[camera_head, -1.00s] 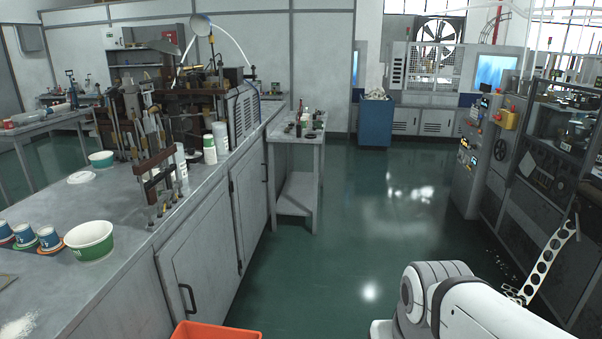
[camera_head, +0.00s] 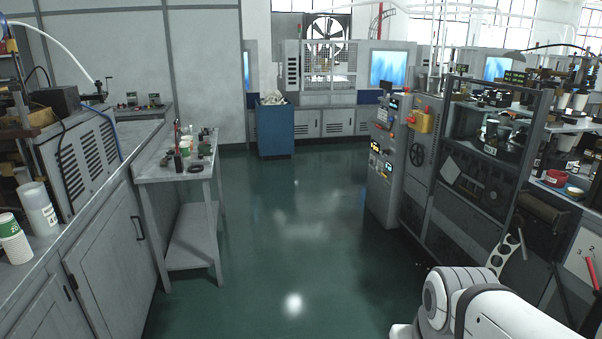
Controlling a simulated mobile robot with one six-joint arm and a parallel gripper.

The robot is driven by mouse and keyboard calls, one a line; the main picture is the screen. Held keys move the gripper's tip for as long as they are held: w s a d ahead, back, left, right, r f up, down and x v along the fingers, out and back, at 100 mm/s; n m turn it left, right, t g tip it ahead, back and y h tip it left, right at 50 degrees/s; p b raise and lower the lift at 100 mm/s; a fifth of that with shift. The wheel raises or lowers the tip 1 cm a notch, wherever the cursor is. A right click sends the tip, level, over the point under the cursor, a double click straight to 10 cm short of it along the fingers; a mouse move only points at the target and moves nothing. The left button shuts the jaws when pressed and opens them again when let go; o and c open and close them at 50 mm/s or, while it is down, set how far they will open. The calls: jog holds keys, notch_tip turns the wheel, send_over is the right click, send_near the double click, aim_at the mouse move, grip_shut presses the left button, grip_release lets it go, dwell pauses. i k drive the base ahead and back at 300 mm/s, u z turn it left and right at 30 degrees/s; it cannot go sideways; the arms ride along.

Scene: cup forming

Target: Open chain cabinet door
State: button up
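I cannot tell for sure which door belongs to the chain cabinet. At the right stands a dark machine cabinet (camera_head: 478,180) with dark lower panels, a slatted vent and a caged upper part. Beside it is a grey control cabinet (camera_head: 383,195) with lit displays; its front looks shut. At the left, a grey counter has a shut cabinet door (camera_head: 108,255) with a dark upright handle (camera_head: 139,228). Part of my white arm (camera_head: 470,305) shows at the bottom right. My gripper is outside the picture.
The green floor (camera_head: 280,250) in the middle is clear. A small grey table (camera_head: 190,175) with bottles stands at the left. A blue bin (camera_head: 275,130) stands at the back. A shelf with cups and tins (camera_head: 555,178) is at the far right.

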aim_at(107, 269)
jog(key=u, duration=0.35)
jog(key=i, duration=1.55)
jog(key=u, duration=0.8)
jog(key=i, duration=2.15)
jog(key=u, duration=0.15)
